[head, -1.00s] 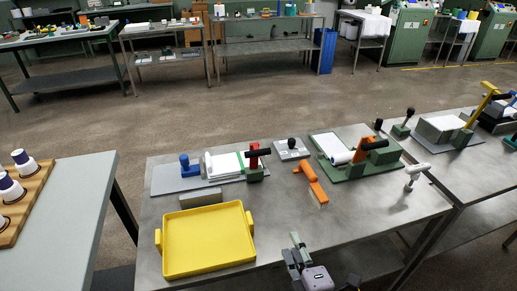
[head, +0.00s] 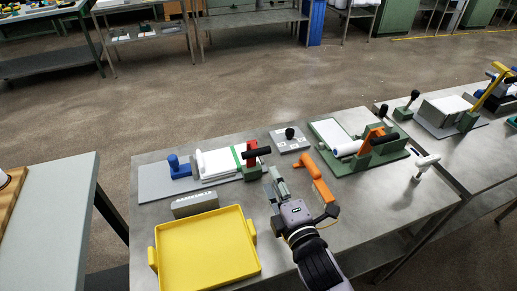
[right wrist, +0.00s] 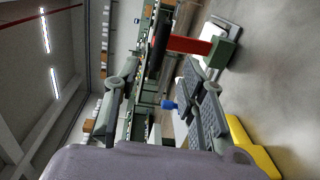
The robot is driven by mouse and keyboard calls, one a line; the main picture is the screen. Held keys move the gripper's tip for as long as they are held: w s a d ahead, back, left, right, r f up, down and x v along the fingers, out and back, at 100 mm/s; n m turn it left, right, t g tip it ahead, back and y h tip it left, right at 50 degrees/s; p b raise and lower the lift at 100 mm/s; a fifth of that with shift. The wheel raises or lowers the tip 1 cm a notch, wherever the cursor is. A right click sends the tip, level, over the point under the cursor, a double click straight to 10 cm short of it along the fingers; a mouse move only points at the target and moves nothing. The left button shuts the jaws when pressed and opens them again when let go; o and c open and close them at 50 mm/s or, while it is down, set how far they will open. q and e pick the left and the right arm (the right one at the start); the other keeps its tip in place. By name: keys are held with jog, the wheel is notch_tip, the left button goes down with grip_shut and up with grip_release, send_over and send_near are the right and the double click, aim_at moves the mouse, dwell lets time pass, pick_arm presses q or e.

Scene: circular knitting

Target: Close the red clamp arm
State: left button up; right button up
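The red clamp arm (head: 251,162) stands upright on a green block at the right end of a fixture, with a black handle (head: 259,151) at its top. White sheets (head: 217,164) with a green strip lie beside it on the left. My right gripper (head: 275,184) is open and empty, in front of the clamp and apart from it in the head view. In the right wrist view the red arm (right wrist: 188,45) and its dark handle (right wrist: 160,42) show beyond the open fingers (right wrist: 158,95). My left gripper is not in view.
An orange tool (head: 316,177) lies just right of my right gripper. A yellow tray (head: 205,245) and a grey block (head: 194,204) are at the left front. A grey box with a black knob (head: 290,138) stands behind. A green fixture with an orange arm (head: 371,139) is further right.

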aim_at(260, 152)
jog(key=p+x, duration=0.1)
jog(key=x, duration=1)
jog(key=shift+w+a+f, duration=0.1)
jog(key=shift+w+f, duration=0.05)
jog(key=shift+w, duration=0.1)
jog(key=shift+w+a, duration=0.1)
jog(key=shift+w, duration=0.3)
jog(key=shift+f, duration=0.1)
grip_shut()
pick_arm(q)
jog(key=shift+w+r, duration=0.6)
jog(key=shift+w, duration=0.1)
pick_arm(e)
jog(key=shift+f, duration=0.1)
